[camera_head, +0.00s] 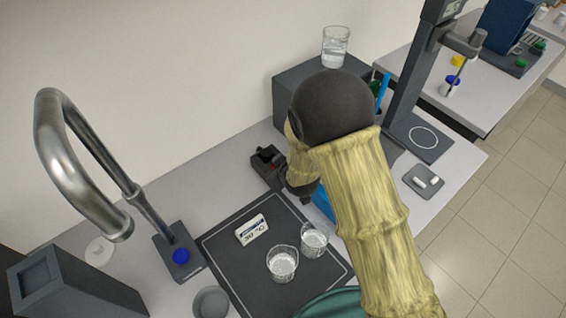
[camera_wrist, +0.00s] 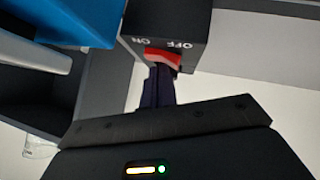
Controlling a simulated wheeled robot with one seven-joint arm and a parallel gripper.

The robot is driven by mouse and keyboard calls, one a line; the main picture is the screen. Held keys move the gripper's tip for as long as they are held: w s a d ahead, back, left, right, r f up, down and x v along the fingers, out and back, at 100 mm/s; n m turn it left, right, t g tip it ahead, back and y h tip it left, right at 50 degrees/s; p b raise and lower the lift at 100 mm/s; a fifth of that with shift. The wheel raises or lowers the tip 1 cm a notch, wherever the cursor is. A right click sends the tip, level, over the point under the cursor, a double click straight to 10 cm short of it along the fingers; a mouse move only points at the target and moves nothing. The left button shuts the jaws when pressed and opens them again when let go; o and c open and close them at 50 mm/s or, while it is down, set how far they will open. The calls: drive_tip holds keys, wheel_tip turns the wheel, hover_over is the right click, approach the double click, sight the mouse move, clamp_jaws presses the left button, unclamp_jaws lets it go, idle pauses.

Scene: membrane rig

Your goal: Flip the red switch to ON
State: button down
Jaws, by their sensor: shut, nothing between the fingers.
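The red switch (camera_wrist: 163,57) is on a dark box (camera_wrist: 205,25) at the top of the wrist view. The labels ON and OFF appear upside down above it, ON at left and OFF at right. I cannot tell which side is pressed in. My gripper (camera_wrist: 160,72) is shut and empty. Its fingertips are at the switch's lower edge; whether they touch it I cannot tell. In the head view the switch box (camera_head: 264,160) stands behind the black mat, just left of my gripper. My arm hides part of that area.
A black mat (camera_head: 222,251) holds two glasses of water (camera_head: 282,263) and a white labelled box (camera_head: 251,230). A grey block (camera_head: 290,95) with a glass (camera_head: 335,47) on top stands behind my arm. A blue object (camera_wrist: 60,22) is close at left in the wrist view.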

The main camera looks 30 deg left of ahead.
idle(0.3)
wheel_tip(320, 180, up, 4)
drive_tip(key=shift+f+p, duration=0.1)
drive_tip(key=shift+p, duration=1)
drive_tip(key=shift+s+d+r, duration=0.1)
drive_tip(key=shift+r, duration=0.25)
drive_tip(key=w+d+b+v, duration=0.1)
drive_tip(key=b+v, duration=0.2)
drive_tip(key=v, duration=0.6)
drive_tip(key=shift+w+r, duration=0.25)
drive_tip(key=shift+r, duration=0.05)
drive_tip(key=shift+w+d, duration=0.1)
